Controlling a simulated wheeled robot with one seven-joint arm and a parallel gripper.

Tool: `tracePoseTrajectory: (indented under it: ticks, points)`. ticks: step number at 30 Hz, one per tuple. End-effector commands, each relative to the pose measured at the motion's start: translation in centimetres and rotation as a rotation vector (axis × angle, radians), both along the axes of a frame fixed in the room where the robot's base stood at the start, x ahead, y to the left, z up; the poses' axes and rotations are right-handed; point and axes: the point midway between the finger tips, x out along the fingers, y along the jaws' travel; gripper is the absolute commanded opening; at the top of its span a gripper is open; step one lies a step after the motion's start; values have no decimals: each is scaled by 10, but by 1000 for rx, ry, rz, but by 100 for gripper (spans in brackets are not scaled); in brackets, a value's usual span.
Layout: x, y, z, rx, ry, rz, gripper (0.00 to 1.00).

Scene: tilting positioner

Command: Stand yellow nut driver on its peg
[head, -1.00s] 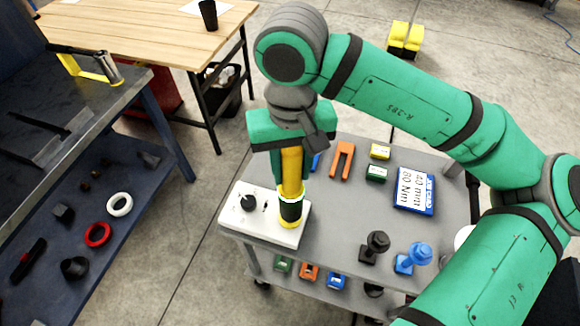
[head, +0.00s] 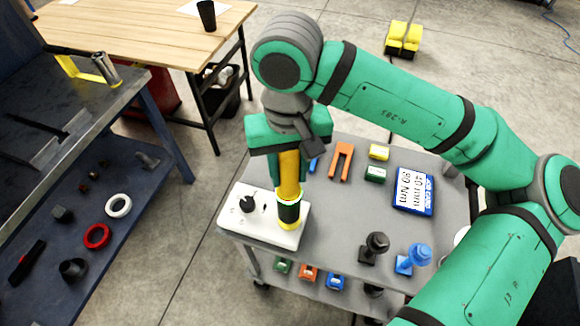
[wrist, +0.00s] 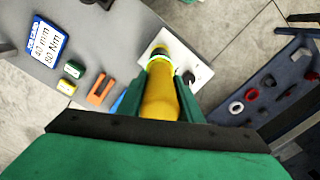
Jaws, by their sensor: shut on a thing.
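The yellow nut driver (head: 290,176) is upright, its black-banded lower end at the white peg block (head: 240,226) on the cart's left corner. My gripper (head: 280,165) is shut on the driver's yellow upper part, above the block. In the wrist view the yellow driver (wrist: 160,98) runs between the two green fingers (wrist: 161,95) toward the white block (wrist: 196,76). A black knob-like piece (head: 248,203) and a small thin peg stand on the block, left of the driver. The driver's lower end hides whatever is beneath it, so I cannot tell whether it is seated.
The grey cart top (head: 345,215) holds an orange fork-shaped piece (head: 341,160), small yellow and green boxes, a blue-and-white labelled box (head: 412,190), and black and blue knobbed pieces (head: 412,258). A dark bench (head: 80,120) stands left; a wooden table (head: 150,40) is behind.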

Motion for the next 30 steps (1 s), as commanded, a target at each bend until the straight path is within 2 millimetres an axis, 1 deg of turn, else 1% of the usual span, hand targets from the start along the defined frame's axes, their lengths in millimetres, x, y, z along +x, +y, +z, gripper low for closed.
tracePoseTrajectory:
  ticks: [9, 18, 28, 29, 30]
  points:
    - [0, 2, -10, 1, 0, 4, 5]
    - [0, -1, -19, 0, 1, -1, 5]
    - [0, -2, -21, 0, 0, -3, 5]
    - [0, -2, -21, 0, 0, -3, 37]
    - [0, -2, -21, 0, 0, -3, 46]
